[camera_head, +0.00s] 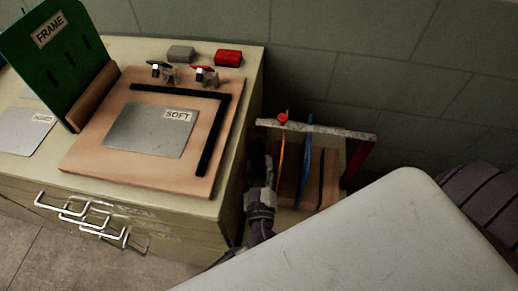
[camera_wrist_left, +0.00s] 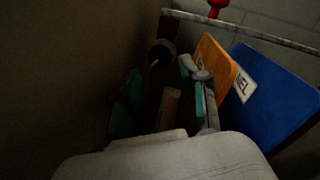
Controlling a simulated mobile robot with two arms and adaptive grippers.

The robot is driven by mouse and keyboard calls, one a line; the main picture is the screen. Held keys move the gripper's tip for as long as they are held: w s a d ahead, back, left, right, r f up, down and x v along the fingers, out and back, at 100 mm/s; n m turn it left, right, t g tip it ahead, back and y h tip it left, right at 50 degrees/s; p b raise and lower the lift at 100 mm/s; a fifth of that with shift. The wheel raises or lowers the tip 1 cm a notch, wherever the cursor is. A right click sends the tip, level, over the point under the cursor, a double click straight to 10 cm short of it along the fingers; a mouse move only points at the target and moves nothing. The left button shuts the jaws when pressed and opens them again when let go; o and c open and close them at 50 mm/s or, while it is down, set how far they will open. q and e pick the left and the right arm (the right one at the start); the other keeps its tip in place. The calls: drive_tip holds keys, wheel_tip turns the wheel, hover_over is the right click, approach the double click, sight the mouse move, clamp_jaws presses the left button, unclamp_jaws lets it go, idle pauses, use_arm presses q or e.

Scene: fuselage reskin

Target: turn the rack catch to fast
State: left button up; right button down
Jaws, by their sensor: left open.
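The rack (camera_head: 352,133) stands on the floor beside the cabinet, with a pale bar along its top. The red rack catch (camera_head: 283,117) sits on that bar near its left end; it also shows at the top edge of the wrist view (camera_wrist_left: 217,6), partly cut off. Which setting it is turned to cannot be read. My left gripper (camera_head: 262,170) is low between the cabinet's side and the rack, below the catch and apart from it. In the wrist view the left gripper (camera_wrist_left: 179,66) is open, close to the orange panel. My right gripper is out of view.
The rack holds an orange panel (camera_wrist_left: 218,65) and a blue panel (camera_wrist_left: 268,95). The cabinet (camera_head: 235,90) bears a wooden board (camera_head: 90,155) with a grey SOFT sheet (camera_head: 140,135), a green FRAME plate (camera_head: 55,70), and red (camera_head: 229,58) and grey blocks (camera_head: 181,53). The cabinet's side leaves little room.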

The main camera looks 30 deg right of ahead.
sight(259, 148)
use_arm(q)
drive_tip(key=x, duration=0.4)
drive_tip(key=shift+w+d, duration=0.2)
drive_tip(key=shift+w, duration=0.2)
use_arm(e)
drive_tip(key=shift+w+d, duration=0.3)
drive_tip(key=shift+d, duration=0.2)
use_arm(q)
clamp_jaws()
